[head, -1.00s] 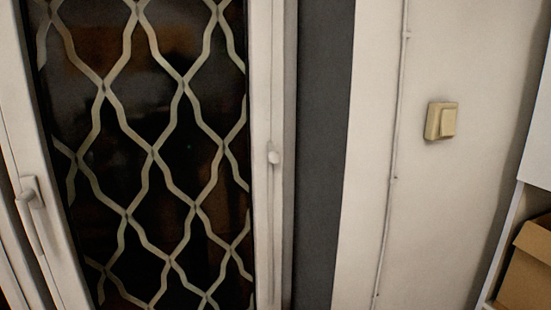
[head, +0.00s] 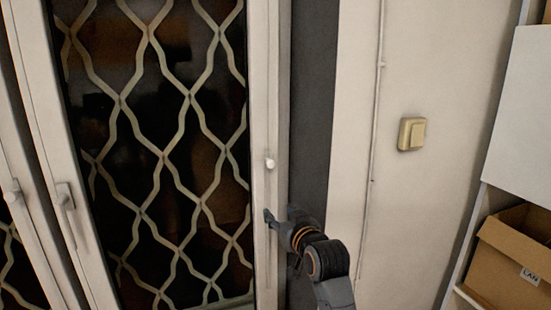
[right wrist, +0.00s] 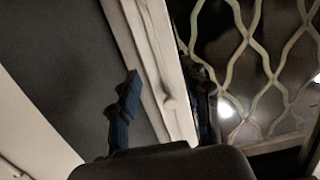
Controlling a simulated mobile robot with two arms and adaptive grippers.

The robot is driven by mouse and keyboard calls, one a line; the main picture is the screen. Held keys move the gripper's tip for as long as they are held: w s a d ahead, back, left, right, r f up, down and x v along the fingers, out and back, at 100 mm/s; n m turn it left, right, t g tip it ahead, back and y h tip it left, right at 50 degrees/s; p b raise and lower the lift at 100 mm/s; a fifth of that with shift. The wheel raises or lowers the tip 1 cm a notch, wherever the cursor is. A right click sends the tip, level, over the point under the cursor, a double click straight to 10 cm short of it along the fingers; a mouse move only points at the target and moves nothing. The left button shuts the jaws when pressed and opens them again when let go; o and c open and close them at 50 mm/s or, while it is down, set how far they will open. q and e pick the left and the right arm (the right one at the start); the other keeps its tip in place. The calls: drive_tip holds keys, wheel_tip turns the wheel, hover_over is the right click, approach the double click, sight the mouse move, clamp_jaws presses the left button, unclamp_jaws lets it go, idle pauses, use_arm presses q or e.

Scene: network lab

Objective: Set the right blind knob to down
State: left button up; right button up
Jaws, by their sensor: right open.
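The right blind knob (head: 270,163), small, pale and rounded, sits on the white window frame right of the lattice-covered pane. A thin vertical line runs down the frame below it. My right gripper (head: 279,213) is open and empty, a little below the knob in the head view, with its fingers in front of the frame. My left gripper is not in view.
A window handle (head: 67,210) is on the left side of the frame. A dark strip (head: 313,110) and a pale wall with a cable and a beige switch (head: 411,134) lie to the right. A cardboard box (head: 510,255) sits on a shelf at far right.

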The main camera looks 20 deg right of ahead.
drive_tip(key=t, duration=0.2)
approach(272, 164)
drive_tip(key=s, duration=0.3)
drive_tip(key=w+p, duration=0.2)
drive_tip(key=w, duration=0.2)
drive_tip(key=w+p, duration=0.2)
drive_tip(key=w, duration=0.3)
drive_tip(key=w+p, duration=0.2)
drive_tip(key=w, duration=0.2)
drive_tip(key=shift+w+a+r, duration=0.25)
drive_tip(key=shift+w+r, duration=0.05)
drive_tip(key=shift+w, duration=0.05)
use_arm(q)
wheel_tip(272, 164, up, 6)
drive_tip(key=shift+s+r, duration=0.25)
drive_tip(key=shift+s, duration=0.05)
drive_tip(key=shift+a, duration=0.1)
use_arm(e)
clamp_jaws()
